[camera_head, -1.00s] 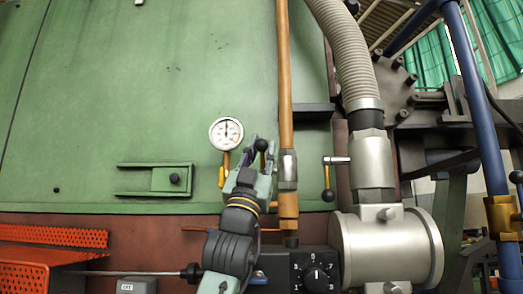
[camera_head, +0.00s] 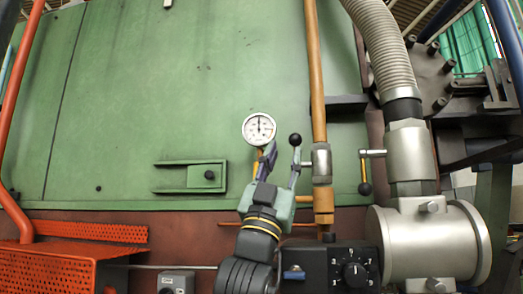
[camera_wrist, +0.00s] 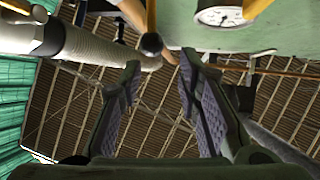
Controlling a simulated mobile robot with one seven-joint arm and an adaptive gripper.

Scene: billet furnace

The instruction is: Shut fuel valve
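The orange vertical pipe (camera_head: 314,60) carries a grey valve body (camera_head: 321,162). That valve's lever ends in a black ball knob (camera_head: 295,140), which stands to the left of the pipe, at about the valve body's height or a little above. My gripper (camera_head: 281,156) is open just below the knob, its right finger close to the lever. In the wrist view my open fingers (camera_wrist: 160,75) have dark padded faces, and the black knob (camera_wrist: 151,43) shows between and beyond the tips. I cannot tell whether a finger touches the lever, which is partly hidden.
A round gauge (camera_head: 259,128) sits just left of the fingertips. A second lever with a black ball (camera_head: 365,188) hangs beside the silver fitting (camera_head: 410,155). A black dial box (camera_head: 330,268) is below right. An orange perforated guard (camera_head: 60,268) stands lower left.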

